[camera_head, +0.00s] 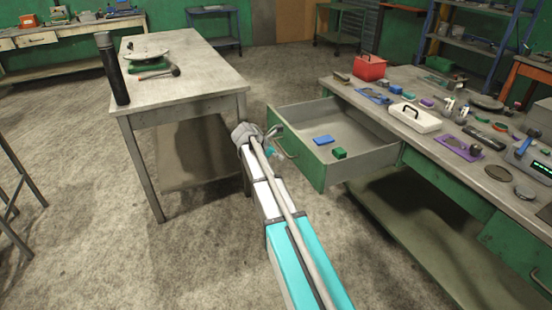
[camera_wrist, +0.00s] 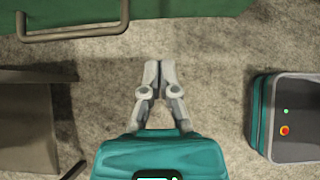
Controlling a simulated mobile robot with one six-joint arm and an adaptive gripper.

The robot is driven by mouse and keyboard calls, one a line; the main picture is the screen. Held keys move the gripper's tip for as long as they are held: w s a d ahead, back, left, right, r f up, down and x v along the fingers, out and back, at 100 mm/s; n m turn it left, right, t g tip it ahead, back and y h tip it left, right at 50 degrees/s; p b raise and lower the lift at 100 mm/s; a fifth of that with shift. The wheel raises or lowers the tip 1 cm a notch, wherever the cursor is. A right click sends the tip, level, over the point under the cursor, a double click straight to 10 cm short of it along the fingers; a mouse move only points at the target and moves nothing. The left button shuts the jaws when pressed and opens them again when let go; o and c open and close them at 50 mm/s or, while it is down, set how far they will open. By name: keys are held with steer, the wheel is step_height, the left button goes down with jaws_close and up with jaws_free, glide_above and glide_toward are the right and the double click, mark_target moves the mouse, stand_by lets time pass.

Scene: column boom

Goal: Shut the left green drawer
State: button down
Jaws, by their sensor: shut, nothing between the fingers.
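The left green drawer (camera_head: 304,163) stands pulled out from the workbench at right, its grey inside showing. A blue block (camera_head: 323,140) and a green block (camera_head: 339,153) lie in it. Its front also shows along the top of the wrist view (camera_wrist: 190,10), with its bar handle (camera_wrist: 75,32) at upper left. My gripper (camera_wrist: 160,66) is shut and empty. In the wrist view its fingertips point at the drawer front, with a strip of floor between them in the picture. In the head view my arm reaches to the drawer's left front corner, and the fingers are hard to make out.
The workbench top (camera_head: 440,125) carries a red box (camera_head: 370,68), a white caddy (camera_head: 414,117) and many small tools. A grey table (camera_head: 190,85) with a black cylinder (camera_head: 112,70) stands left of my arm. Bare floor lies between table and drawer.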

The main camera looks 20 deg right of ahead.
mark_target(303, 163)
steer(key=shift+w+d+f+b, duration=0.1)
steer(key=shift+d+f+b, duration=0.65)
steer(key=shift+d, duration=0.75)
steer(key=shift+d+f+b, duration=0.65)
steer(key=shift+d+f, duration=0.2)
steer(key=shift+d, duration=0.6)
steer(key=shift+w+d+f+b, duration=0.1)
steer(key=shift+d+f+b, duration=0.65)
steer(key=shift+d, duration=0.75)
